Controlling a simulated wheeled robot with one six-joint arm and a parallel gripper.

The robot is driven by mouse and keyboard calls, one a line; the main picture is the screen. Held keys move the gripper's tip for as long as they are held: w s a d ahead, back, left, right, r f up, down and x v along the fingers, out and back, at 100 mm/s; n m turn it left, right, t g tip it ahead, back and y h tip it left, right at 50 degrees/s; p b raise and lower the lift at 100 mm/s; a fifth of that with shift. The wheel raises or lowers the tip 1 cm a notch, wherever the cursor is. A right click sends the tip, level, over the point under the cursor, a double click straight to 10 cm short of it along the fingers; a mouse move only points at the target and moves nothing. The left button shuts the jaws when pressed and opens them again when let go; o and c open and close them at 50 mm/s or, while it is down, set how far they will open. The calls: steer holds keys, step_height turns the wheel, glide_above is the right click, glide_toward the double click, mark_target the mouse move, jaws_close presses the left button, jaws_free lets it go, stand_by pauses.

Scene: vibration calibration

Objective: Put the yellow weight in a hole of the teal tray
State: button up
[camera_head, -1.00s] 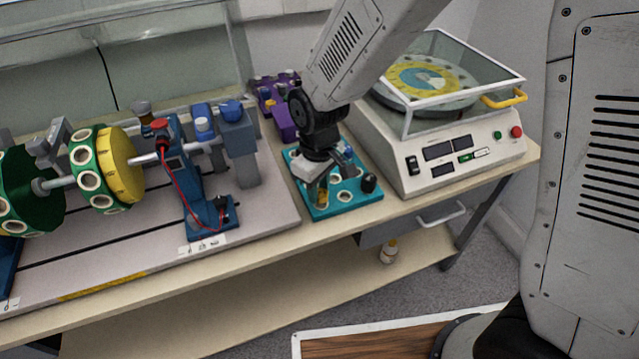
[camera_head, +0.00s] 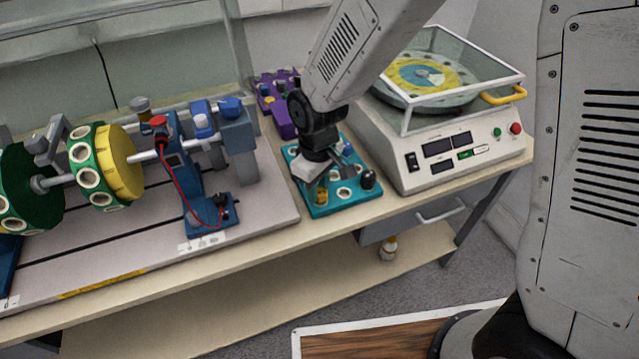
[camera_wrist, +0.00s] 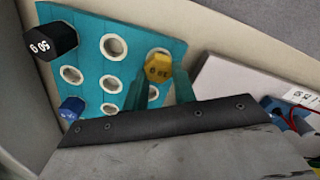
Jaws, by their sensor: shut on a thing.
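The teal tray (camera_head: 328,209) lies on the bench and fills the upper left of the wrist view (camera_wrist: 90,62). My gripper (camera_head: 322,188) is low over its front-left part. Its teal fingers (camera_wrist: 160,80) are shut on the yellow weight (camera_head: 321,197), which is at a corner hole of the tray. In the wrist view the yellow weight (camera_wrist: 157,68) overlaps that hole's white ring. I cannot tell whether its bottom is inside the hole or just above it. A black 50 g weight (camera_wrist: 55,40) and a blue weight (camera_wrist: 71,108) stand in the tray.
A purple tray (camera_head: 279,115) stands behind. The white balancing machine (camera_head: 450,165) with a glass cover is close on the right. The rotor rig's grey base (camera_head: 270,215) is close on the left. Several tray holes are empty, such as the middle one (camera_wrist: 110,83).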

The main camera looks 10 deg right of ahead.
steer(key=shift+f, duration=0.55)
steer(key=o, duration=1)
steer(key=shift+r, duration=0.1)
step_height(320, 180, up, 8)
steer(key=shift+f, duration=0.2)
